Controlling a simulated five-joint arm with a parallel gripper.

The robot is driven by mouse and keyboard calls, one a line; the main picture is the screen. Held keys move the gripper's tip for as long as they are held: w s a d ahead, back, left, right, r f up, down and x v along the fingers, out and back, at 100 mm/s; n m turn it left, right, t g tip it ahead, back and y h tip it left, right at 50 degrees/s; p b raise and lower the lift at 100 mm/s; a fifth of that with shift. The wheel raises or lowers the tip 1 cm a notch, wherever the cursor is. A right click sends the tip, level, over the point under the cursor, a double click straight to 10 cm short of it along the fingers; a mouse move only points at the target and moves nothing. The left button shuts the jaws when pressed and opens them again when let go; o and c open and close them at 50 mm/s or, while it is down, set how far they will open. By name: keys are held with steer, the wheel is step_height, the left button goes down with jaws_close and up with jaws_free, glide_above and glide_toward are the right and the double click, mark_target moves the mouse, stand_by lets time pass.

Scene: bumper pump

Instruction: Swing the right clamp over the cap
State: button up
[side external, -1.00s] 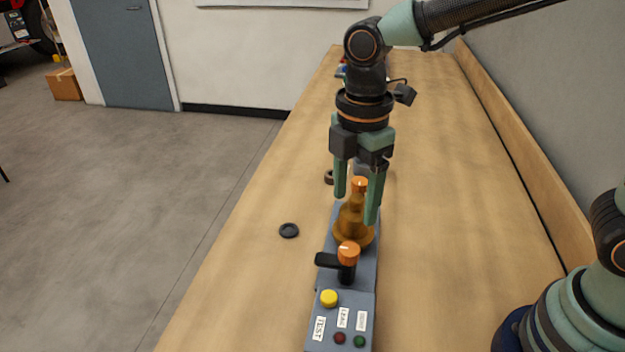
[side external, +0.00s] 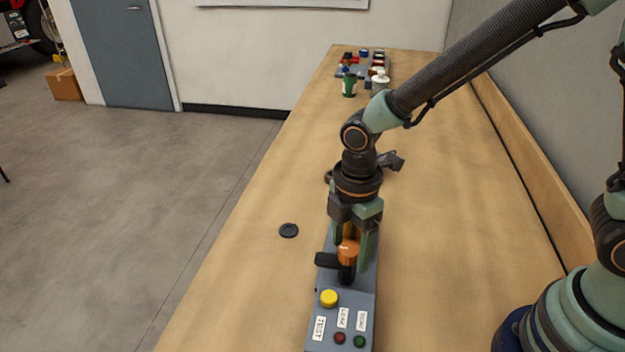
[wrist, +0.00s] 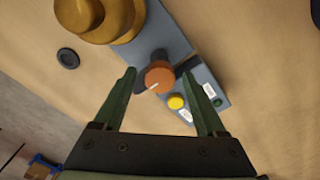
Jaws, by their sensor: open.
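The near clamp has an orange knob (side external: 348,252) on a dark post, with a black arm (side external: 327,260) pointing left, away from the amber stepped body. My gripper (side external: 350,257) points down at this knob, its green fingers open on either side. In the wrist view the orange knob (wrist: 160,76) with its white mark lies between the two fingertips, apparently not gripped. The amber stepped body (wrist: 100,15) sits on the grey base beyond the clamp. In the side view it is mostly hidden behind my gripper, as is the second orange knob. I cannot make out the cap separately.
The grey base's near end carries a yellow button (side external: 329,298), a red button (side external: 340,338), a green button (side external: 359,341) and labels. A dark ring (side external: 289,230) lies left of the base. A green jar (side external: 349,85) and a cluttered tray stand far back. The right side is clear.

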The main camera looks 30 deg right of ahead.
jaws_close()
steer(key=shift+m, duration=0.4)
steer(key=m, duration=0.8)
steer(key=shift+r+m, duration=0.1)
steer(key=shift+m, duration=0.2)
steer(key=m, duration=0.4)
steer(key=shift+m, duration=2.2)
